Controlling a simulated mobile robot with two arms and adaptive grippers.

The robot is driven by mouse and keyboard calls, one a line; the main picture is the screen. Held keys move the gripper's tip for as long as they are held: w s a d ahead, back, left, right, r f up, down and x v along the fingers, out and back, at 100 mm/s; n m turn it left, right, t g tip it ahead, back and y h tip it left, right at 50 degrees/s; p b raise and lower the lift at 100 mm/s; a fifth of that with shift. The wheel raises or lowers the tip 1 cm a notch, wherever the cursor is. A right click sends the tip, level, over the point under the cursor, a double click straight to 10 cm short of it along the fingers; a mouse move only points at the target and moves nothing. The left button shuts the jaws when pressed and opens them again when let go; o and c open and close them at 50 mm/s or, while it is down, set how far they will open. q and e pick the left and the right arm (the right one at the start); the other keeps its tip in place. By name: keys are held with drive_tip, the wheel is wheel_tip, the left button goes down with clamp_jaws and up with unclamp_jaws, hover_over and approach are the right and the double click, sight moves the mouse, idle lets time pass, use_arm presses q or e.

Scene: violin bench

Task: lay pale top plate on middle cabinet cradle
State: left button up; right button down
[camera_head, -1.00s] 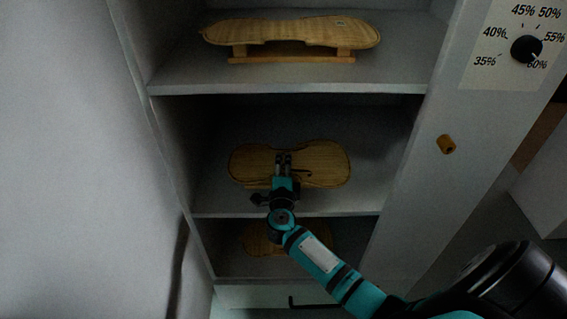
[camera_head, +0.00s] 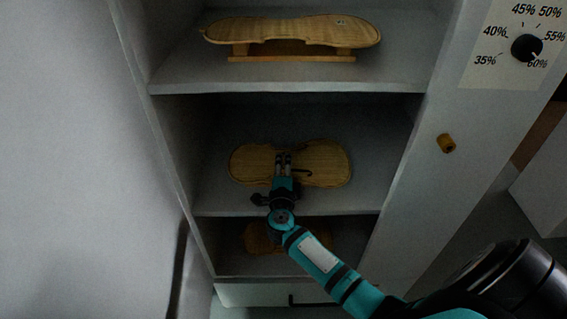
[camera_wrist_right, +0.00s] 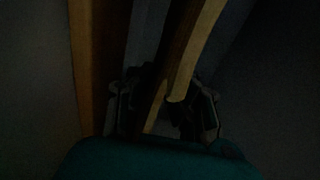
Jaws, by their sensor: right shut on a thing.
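The pale top plate (camera_head: 325,163), a violin-shaped wooden plate with a dark hooked slot, is inside the middle compartment of the cabinet. My right gripper (camera_head: 284,160) is shut on its near edge. In the right wrist view the plate's edge (camera_wrist_right: 195,50) runs between the fingers (camera_wrist_right: 165,105). A second wooden strip (camera_wrist_right: 88,60) shows left of it there; I cannot tell whether it is the middle cradle. In the head view the plate hides the cradle, so I cannot tell whether the plate touches it. My left gripper is not in view.
The top shelf (camera_head: 290,87) holds another plate (camera_head: 290,31) on a wooden cradle (camera_head: 290,57). A plate (camera_head: 262,237) lies in the lower compartment, partly behind my arm. The middle shelf's front edge (camera_head: 345,214) runs below my gripper. The cabinet's side walls stand close on both sides.

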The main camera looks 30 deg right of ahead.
drive_tip(key=shift+f, duration=0.2)
drive_tip(key=c, duration=1.2)
unclamp_jaws()
